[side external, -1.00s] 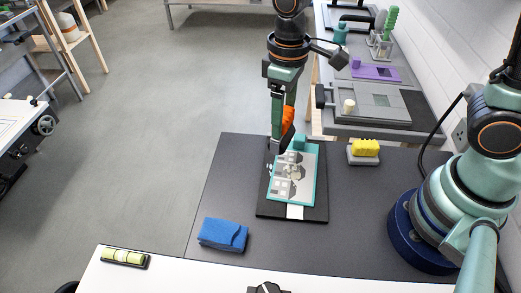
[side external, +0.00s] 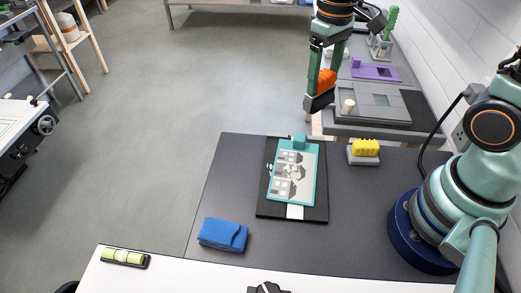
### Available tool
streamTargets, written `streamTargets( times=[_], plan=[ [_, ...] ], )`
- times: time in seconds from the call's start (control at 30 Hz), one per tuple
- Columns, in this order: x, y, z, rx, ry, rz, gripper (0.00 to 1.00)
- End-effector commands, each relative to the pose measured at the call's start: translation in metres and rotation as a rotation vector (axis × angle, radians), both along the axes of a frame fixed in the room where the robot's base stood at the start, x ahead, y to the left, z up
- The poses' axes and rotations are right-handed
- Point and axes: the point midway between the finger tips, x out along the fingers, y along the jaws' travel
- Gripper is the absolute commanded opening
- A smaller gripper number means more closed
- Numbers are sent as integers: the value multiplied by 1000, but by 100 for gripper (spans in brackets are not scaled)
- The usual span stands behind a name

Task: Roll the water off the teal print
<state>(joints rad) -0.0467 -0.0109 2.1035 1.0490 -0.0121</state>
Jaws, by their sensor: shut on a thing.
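The teal print (side external: 309,180), a grey picture of houses with a teal border, lies on a black board (side external: 264,207). Pale patches show on its picture, but I cannot tell whether they are water. A small teal block (side external: 299,142) sits at its far edge. My gripper (side external: 319,92) is raised beyond the print's far end and to its right, clear of it. It is shut on an orange ribbed thing (side external: 327,80); the jaws partly hide it. A dark piece shows at the gripper's lower end, and I cannot tell whether it belongs to the held thing.
A yellow ribbed thing on a grey block (side external: 365,152) stands right of the print. A folded blue cloth (side external: 223,234) lies at the near left. The back bench holds a grey tray (side external: 375,103) and a purple plate (side external: 376,71). The dark mat left of the print is clear.

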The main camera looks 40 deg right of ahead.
Motion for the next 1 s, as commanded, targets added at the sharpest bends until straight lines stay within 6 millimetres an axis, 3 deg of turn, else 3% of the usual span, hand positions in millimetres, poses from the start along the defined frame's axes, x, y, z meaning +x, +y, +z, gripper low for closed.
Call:
streamTargets(
  times=[0.13,0.27,0.57,0.8,1.0],
  plan=[
    [-2,-11,6,0,-2,-61,0],
    [-3,7,10,0,-1,-101,0],
    [-24,101,31,1,-3,-301,0],
    [-64,173,50,2,-2,-483,0],
    [-106,219,64,2,-1,-630,0]
  ],
)
